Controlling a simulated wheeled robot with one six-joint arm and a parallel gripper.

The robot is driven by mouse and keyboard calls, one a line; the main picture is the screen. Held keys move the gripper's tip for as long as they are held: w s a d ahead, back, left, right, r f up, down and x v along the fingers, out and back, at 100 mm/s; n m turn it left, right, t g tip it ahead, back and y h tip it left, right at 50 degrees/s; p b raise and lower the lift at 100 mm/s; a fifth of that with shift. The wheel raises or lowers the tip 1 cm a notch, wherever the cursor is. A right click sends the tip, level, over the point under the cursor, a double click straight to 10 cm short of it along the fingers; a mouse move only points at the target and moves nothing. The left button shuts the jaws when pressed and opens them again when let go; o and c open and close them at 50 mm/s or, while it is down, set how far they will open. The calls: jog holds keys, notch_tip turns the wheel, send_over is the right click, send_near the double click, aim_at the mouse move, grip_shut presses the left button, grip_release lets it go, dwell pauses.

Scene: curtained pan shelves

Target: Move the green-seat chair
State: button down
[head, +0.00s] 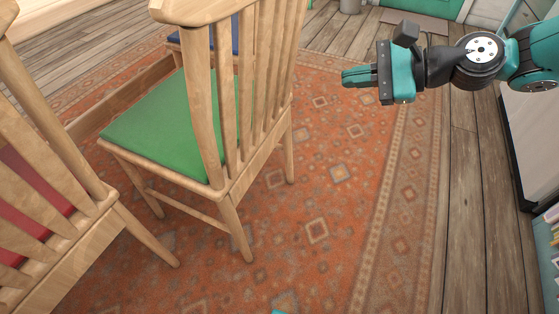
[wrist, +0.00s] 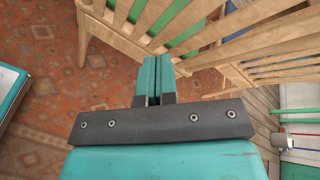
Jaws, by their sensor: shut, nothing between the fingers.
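The green-seat chair (head: 160,128) is a light wooden chair with a slatted back, standing on the rug left of centre in the head view. Its green seat also shows between slats in the wrist view (wrist: 153,12). My gripper (head: 345,77) is at the upper right in the head view, to the right of the chair's back and apart from it. In the wrist view my gripper (wrist: 157,62) has its two teal fingers together with nothing between them, pointing toward the wooden slats.
A red-seat chair (head: 60,215) stands close at the left. A blue-seat chair (head: 207,42) is partly hidden behind the green-seat chair. The patterned orange rug (head: 320,220) is clear right of the chairs. Wooden floor (head: 467,200) and a cabinet edge lie at the right.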

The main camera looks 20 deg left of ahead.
jog(key=w+a+f+m+t+y+b, duration=0.1)
jog(key=w+f+m+y+b, duration=0.15)
jog(key=f+m+b, duration=0.65)
jog(key=w+a+f+m+y+b, duration=0.1)
jog(key=w+f+y+b, duration=0.3)
jog(key=f, duration=1.1)
jog(key=h+b, duration=0.2)
jog(key=b, duration=0.2)
send_near(270, 131)
jog(key=a, duration=0.6)
jog(key=shift+w+f, duration=0.1)
jog(key=shift+f, duration=0.05)
jog(key=shift+w+a+r, duration=0.1)
jog(key=shift+a+r, duration=0.15)
jog(key=shift+a, duration=0.5)
